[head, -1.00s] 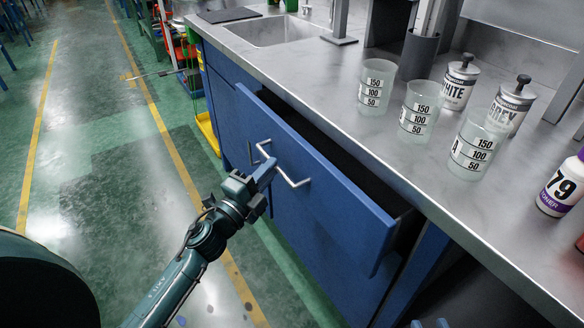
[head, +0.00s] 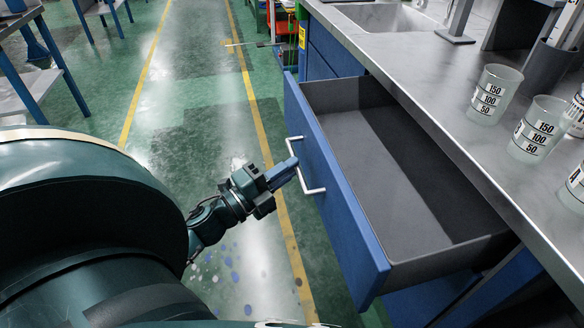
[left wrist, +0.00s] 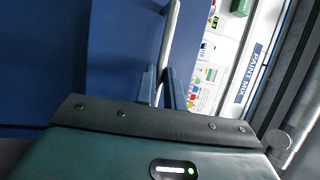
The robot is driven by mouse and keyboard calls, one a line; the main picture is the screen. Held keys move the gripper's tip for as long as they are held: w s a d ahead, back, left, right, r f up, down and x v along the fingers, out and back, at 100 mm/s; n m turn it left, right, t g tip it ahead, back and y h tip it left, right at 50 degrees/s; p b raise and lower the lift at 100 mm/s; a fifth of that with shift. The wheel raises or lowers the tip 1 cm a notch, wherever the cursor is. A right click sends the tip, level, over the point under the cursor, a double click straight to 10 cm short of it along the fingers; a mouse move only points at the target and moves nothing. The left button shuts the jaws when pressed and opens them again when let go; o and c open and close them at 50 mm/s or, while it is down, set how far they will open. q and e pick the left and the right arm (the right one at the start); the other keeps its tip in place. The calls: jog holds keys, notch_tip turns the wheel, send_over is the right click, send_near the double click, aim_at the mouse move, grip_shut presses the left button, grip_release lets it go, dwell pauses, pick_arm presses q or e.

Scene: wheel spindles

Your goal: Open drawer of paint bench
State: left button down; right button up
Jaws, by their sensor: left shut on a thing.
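The blue drawer (head: 335,190) of the paint bench (head: 395,70) stands well out from the bench in the head view, and its grey inside looks empty. A pale bar handle (head: 308,178) is fixed to its front. My left gripper (head: 291,168) is shut on the handle. In the left wrist view the gripper's fingers (left wrist: 158,85) close around the pale handle (left wrist: 168,45), beside the blue drawer front (left wrist: 125,50). My right gripper is not in view.
Clear measuring cups (head: 495,94) stand on the metal worktop, near a sink (head: 388,17). A blue-legged table (head: 50,60) is at the upper left. The green floor (head: 190,80) between is mostly free.

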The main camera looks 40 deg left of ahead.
pick_arm(q)
jog(key=c, duration=1.5)
grip_release()
jog(key=v, duration=1.3)
jog(key=shift+s, duration=0.1)
